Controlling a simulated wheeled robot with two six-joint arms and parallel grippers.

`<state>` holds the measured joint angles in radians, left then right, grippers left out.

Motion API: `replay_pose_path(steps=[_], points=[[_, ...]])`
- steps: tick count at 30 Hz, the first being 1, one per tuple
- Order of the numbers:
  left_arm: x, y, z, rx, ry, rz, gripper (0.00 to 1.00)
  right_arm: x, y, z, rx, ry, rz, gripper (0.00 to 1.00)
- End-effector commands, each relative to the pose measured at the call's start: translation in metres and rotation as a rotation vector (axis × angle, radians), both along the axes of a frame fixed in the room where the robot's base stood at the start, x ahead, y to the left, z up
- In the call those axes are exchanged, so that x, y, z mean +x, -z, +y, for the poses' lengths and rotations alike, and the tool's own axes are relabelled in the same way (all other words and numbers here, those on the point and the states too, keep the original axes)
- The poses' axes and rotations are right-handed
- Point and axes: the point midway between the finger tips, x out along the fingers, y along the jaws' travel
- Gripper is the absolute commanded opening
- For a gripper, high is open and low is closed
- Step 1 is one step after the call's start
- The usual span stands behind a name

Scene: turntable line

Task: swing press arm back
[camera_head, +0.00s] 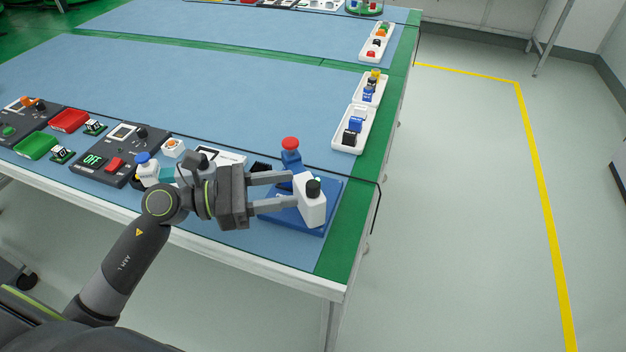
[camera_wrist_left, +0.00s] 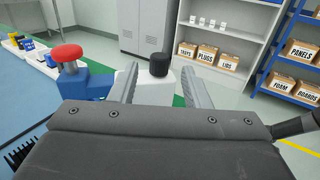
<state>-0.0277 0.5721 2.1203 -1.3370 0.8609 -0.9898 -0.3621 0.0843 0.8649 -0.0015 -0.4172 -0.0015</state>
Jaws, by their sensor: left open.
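A blue press base (camera_head: 333,196) lies on the mat at the table's near right corner. At its back stands a blue block with a red knob (camera_head: 290,144); the red knob also shows in the left wrist view (camera_wrist_left: 66,53). A white block (camera_head: 311,208) with a black knob (camera_head: 313,187) stands over the base, and the black knob shows in the left wrist view (camera_wrist_left: 159,65). My left gripper (camera_head: 295,191) is open, its fingers pointing at the white block, one on each side in the wrist view. Contact cannot be told. My right gripper is not in view.
Left of my gripper are a grey panel with an OFF display (camera_head: 119,161), a green tray (camera_head: 36,145) and a red tray (camera_head: 69,120). A white tray with blue and black parts (camera_head: 341,143) lies behind the press. The mat's middle (camera_head: 230,90) is clear.

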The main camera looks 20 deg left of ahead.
Motion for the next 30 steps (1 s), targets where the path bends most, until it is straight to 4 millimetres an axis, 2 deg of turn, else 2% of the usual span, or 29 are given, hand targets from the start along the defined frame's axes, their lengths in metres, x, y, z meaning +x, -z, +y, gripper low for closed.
replay_pose_path(steps=[9, 15, 29, 30], points=[[0.018, -0.002, -0.033, -0.005, 0.000, -0.001, 0.43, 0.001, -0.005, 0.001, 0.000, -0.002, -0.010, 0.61], [0.025, -0.001, -0.048, -0.002, 0.000, -0.001, 0.43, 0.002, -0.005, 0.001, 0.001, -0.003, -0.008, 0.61], [0.029, 0.000, -0.054, 0.000, 0.000, -0.001, 0.43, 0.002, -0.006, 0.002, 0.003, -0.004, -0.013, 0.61], [0.029, 0.000, -0.054, 0.000, 0.000, -0.001, 0.38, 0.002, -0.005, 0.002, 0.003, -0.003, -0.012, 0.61]])
